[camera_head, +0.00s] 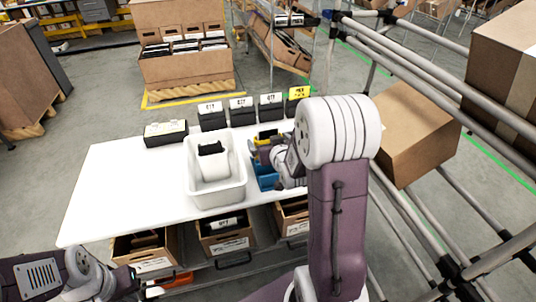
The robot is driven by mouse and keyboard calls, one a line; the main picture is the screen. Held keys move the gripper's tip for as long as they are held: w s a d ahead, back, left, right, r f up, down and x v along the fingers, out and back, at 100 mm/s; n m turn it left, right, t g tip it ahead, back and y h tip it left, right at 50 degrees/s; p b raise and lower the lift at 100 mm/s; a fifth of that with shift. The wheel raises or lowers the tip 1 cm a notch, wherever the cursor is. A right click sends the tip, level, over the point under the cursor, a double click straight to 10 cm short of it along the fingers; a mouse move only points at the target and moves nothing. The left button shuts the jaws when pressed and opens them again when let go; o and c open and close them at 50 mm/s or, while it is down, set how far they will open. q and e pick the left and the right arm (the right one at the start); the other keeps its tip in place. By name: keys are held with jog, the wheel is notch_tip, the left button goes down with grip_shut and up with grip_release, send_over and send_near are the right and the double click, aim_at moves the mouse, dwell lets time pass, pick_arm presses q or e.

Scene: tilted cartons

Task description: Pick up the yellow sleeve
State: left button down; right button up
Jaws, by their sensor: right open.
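Yellow shows in three places, and I cannot tell for sure which is the yellow sleeve. One is a black item with yellow (268,136) by the blue bin, partly hidden by my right gripper. One is a dark box with a yellow-edged label (165,131) lying at the back left of the table. One is a dark box with a yellow top (299,95) at the back right. My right gripper (265,149) is open, close to the black and yellow item; contact cannot be told. My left gripper (130,283) is low at the table's front left, its jaws unclear.
A white bin (216,197) holding a black and white item stands mid-table, with a blue bin (266,180) beside it. Several dark labelled boxes (240,108) line the back. The white table (118,195) is clear at left. A tube rack (400,60) with tilted cartons (420,135) rises at right.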

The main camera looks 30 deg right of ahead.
jog(key=b+x, duration=0.1)
jog(key=x, duration=0.3)
jog(key=shift+w+d+f, duration=0.1)
jog(key=shift+d+f, duration=0.1)
jog(key=shift+f, duration=0.05)
jog(key=shift+w+f, duration=0.1)
jog(key=shift+w, duration=0.35)
jog(key=shift+s, duration=0.1)
jog(key=shift+c, duration=0.9)
jog(key=c, duration=1.4)
notch_tip(320, 180, up, 10)
jog(key=p, duration=0.3)
jog(key=shift+f, duration=0.1)
jog(key=shift+c, duration=0.2)
jog(key=shift+d, duration=0.15)
